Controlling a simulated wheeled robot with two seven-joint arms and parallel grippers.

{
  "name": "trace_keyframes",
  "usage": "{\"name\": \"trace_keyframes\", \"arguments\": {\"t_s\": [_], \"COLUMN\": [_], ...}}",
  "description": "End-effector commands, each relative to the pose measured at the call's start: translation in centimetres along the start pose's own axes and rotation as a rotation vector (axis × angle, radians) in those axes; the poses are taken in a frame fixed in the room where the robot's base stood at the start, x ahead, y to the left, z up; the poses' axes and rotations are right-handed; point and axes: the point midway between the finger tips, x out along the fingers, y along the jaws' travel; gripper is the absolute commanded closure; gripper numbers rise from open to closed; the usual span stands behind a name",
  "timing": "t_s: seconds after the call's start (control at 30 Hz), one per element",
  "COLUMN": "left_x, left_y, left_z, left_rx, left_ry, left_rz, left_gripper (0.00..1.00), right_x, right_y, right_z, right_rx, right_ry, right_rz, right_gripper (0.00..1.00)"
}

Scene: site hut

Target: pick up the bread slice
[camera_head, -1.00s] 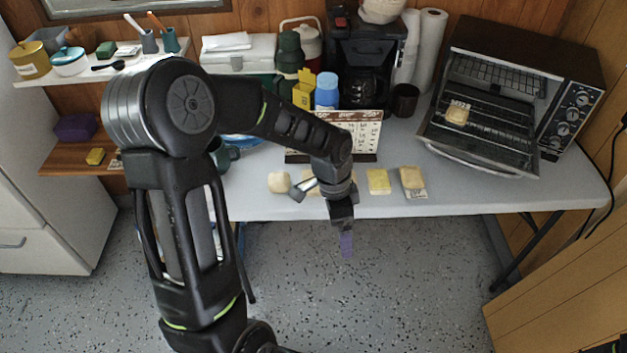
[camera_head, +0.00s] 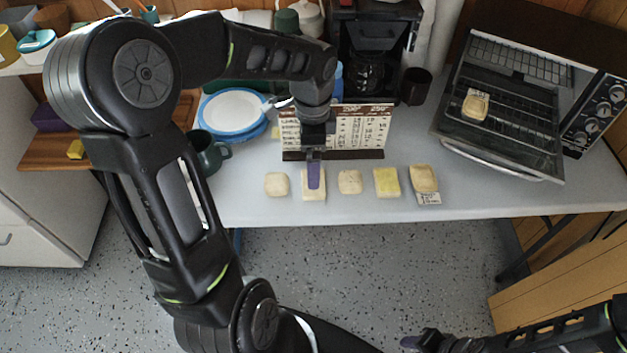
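A row of several pale, bread-like slices lies along the front of the white table. A cream slice (camera_head: 276,184) is at the left end. A squarish pale slice (camera_head: 307,195) is second, partly hidden under my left gripper. A rounder slice (camera_head: 349,182) is in the middle, then a yellower square one (camera_head: 386,181), then a tan-edged slice (camera_head: 424,177) by a small printed label. My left gripper (camera_head: 314,178) points down over the second slice. Its purple fingers overlap in this view, so its opening and any contact are unclear. My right gripper (camera_head: 420,341) is low at the bottom right, away from the table.
A toaster oven (camera_head: 505,110) stands open at the right, with a browned slice (camera_head: 476,104) on its rack. A printed board (camera_head: 360,130) stands behind the row. A blue-rimmed plate stack (camera_head: 234,110) and dark mug (camera_head: 207,150) are left. The table's front edge is close to the slices.

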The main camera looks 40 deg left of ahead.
Motion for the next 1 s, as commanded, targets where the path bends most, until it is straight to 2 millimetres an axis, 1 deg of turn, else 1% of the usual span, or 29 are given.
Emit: {"name": "trace_keyframes", "arguments": {"t_s": [0.2, 0.53, 0.63, 0.9, 1.0], "left_x": [2.2, 2.5, 3.1, 6.9, 7.6], "left_y": [0.1, 0.0, 0.1, 0.1, 0.1], "left_z": [0.0, 0.0, 0.0, -0.2, -0.2], "left_rx": [-0.002, -0.001, 0.0, -0.001, -0.001], "left_ry": [-0.001, 0.0, -0.001, -0.001, 0.0], "left_rz": [0.003, 0.001, 0.003, 0.004, 0.003], "left_gripper": [0.0, 0.0, 0.0, 0.0, 0.0], "right_x": [0.1, 0.1, 0.1, 0.0, 0.0], "right_y": [0.0, 0.0, 0.0, 0.0, 0.0], "right_z": [0.0, 0.0, 0.0, 0.0, 0.0], "right_rx": [0.0, -0.001, -0.001, -0.001, -0.001], "right_ry": [0.001, 0.001, 0.001, 0.001, 0.001], "right_rz": [0.0, 0.0, 0.0, 0.0, 0.0], "right_gripper": [0.64, 0.64, 0.64, 0.64, 0.64]}}
